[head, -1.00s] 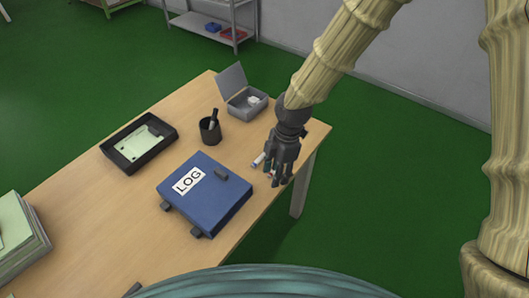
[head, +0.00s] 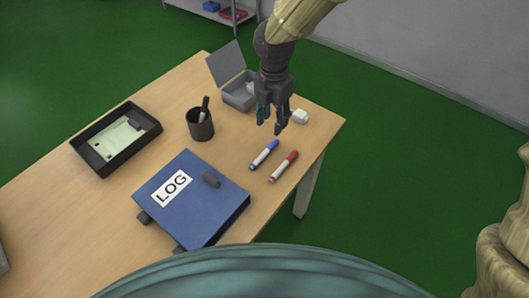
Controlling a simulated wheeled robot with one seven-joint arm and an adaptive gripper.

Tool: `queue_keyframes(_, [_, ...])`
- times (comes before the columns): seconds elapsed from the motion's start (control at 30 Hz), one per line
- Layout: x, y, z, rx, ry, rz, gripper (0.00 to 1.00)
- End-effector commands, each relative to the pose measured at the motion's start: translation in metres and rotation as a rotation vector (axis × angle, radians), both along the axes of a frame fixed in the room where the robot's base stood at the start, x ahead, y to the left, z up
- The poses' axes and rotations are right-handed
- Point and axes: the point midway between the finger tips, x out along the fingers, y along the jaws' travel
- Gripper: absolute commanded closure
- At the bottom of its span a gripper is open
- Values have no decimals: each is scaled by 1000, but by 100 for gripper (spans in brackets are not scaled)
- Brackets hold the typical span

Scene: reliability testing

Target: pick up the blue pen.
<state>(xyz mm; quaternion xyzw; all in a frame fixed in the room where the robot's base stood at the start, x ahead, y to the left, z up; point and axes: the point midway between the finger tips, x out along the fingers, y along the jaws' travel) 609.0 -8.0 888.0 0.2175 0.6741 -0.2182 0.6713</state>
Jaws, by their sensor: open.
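The blue pen (head: 264,155), a white marker with a blue cap, lies on the wooden table to the right of the blue log binder. A similar red pen (head: 284,166) lies beside it on the right, roughly parallel and apart from it. My gripper (head: 271,126) is open and empty, fingers pointing down. In the picture it shows just above the far, blue-capped end of the blue pen. Its exact height over the table is hard to tell.
A dark pen cup (head: 200,126), an open grey box (head: 239,95), a black tray (head: 101,165) and a small white object (head: 300,116) stand on the table (head: 165,92). The table's right edge is near the pens.

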Motion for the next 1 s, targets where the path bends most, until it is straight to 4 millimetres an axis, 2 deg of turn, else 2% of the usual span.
queue_keyframes(0.4, [0, -2, -48, -1, 1, -6, 59])
queue_keyframes(0.77, [1, 1, -68, -1, 1, -2, 59])
queue_keyframes(1.0, [2, 4, -99, -2, 1, -1, 59])
